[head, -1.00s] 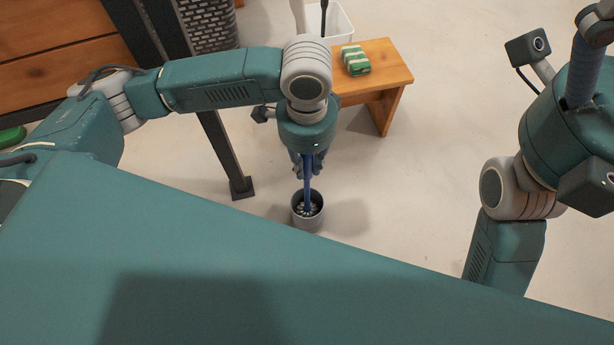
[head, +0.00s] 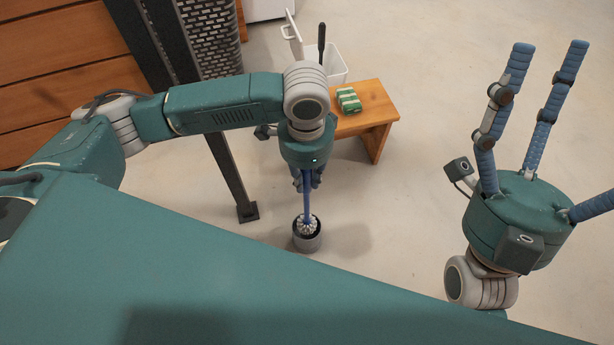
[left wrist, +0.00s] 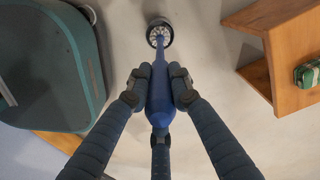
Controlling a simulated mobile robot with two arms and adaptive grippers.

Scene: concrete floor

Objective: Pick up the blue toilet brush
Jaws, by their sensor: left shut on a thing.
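The blue toilet brush (left wrist: 162,95) is upright, and its handle is between the fingers of my left gripper (left wrist: 155,88) in the left wrist view. In the head view my left gripper (head: 308,180) is shut on the handle from above. The brush's white bristle head (head: 307,224) shows at the mouth of the grey round holder (head: 307,240) on the floor. The holder also shows in the left wrist view (left wrist: 168,27). I cannot tell whether the bristles have cleared the rim. My right gripper (head: 540,110) is at the right with its fingers spread wide, open and empty.
A wooden stool (head: 368,112) with a green and white packet (head: 348,100) stands behind the holder. A white bin (head: 335,65) is beyond it. A dark metal post (head: 236,180) stands left of the holder. The floor right of the holder is clear.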

